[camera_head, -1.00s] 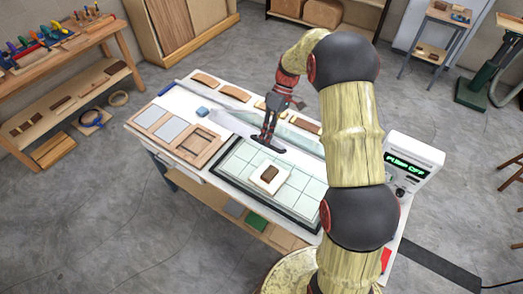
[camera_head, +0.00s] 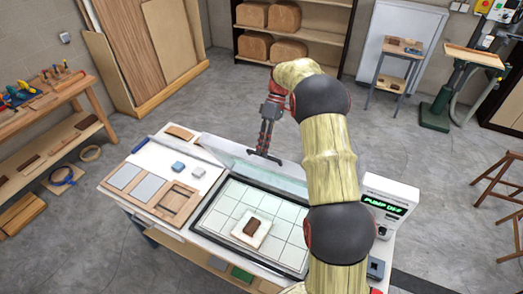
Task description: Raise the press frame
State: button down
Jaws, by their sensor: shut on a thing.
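The press frame (camera_head: 285,180) is a translucent sheet, tilted up along the back edge of the press bed (camera_head: 232,212). My gripper (camera_head: 264,157) points down at the frame's upper edge and is shut on it; the fingertips are small, and the exact grip is hard to make out. The bed has a pale tiled grid with a dark rim. A brown block on a white pad (camera_head: 252,228) lies on the bed, clear of the frame.
The pump box (camera_head: 388,205) stands at the table's right end beside my arm. A workbench (camera_head: 40,105) stands at left; open floor lies behind the table.

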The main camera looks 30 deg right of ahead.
jog(key=shift+s+d+f, duration=0.2)
jog(key=shift+f, duration=0.6)
jog(key=c, duration=2.3)
grip_release()
jog(key=o, duration=0.3)
jog(key=shift+w+d, duration=0.25)
jog(key=shift+w, duration=0.05)
jog(key=shift+o, duration=0.8)
jog(key=shift+r, duration=0.1)
jog(key=shift+w+r, duration=0.1)
jog(key=shift+r, duration=0.05)
jog(key=shift+w+r, duration=0.1)
jog(key=shift+r, duration=0.15)
jog(key=v, duration=1.1)
jog(key=shift+d, duration=0.2)
jog(key=shift+w, duration=0.1)
